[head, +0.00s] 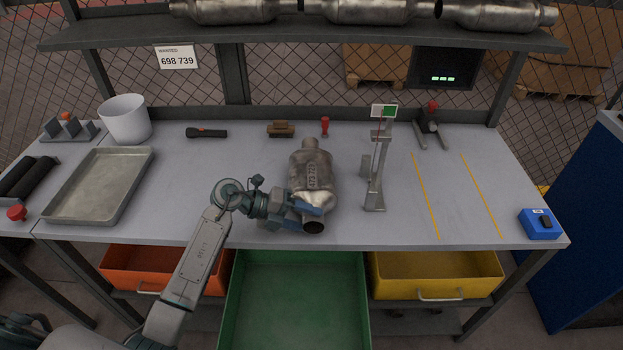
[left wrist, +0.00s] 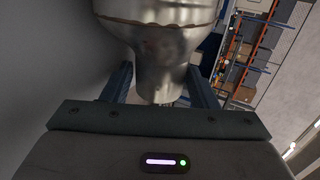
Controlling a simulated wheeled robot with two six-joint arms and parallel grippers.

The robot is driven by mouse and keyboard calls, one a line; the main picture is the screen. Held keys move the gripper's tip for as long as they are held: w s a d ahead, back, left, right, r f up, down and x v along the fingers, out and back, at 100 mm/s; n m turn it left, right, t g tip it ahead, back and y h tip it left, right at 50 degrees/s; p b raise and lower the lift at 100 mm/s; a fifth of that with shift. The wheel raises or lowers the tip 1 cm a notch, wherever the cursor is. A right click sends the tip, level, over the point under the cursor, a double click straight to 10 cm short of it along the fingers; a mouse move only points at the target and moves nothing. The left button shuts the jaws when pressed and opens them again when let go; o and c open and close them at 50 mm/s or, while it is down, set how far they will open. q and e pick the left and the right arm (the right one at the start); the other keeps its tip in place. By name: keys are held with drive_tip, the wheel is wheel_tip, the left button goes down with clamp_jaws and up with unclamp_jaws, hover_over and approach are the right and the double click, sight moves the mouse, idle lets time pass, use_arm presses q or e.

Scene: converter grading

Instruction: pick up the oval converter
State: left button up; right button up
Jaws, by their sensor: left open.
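The oval converter (head: 316,172) is a dull metal can with a pipe stub at each end and a number marked on its side. It lies on the workbench, lengthwise away from me. My left gripper (head: 312,212) is at its near end, with its open jaws around the near pipe stub. In the left wrist view the two dark fingers (left wrist: 158,88) stand on either side of the stub, and the converter's body (left wrist: 160,40) fills the top. I cannot tell whether the fingers touch it. My right gripper is not in view.
A metal stand (head: 375,170) is just right of the converter. A grey tray (head: 65,221) and white bucket (head: 125,119) are at left. A blue box (head: 539,225) is at right. Green (head: 226,318), orange (head: 125,283) and yellow (head: 440,284) bins sit below. The bench between the yellow lines is clear.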

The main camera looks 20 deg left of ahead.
use_arm(q)
clamp_jaws()
drive_tip(key=shift+r, duration=0.15)
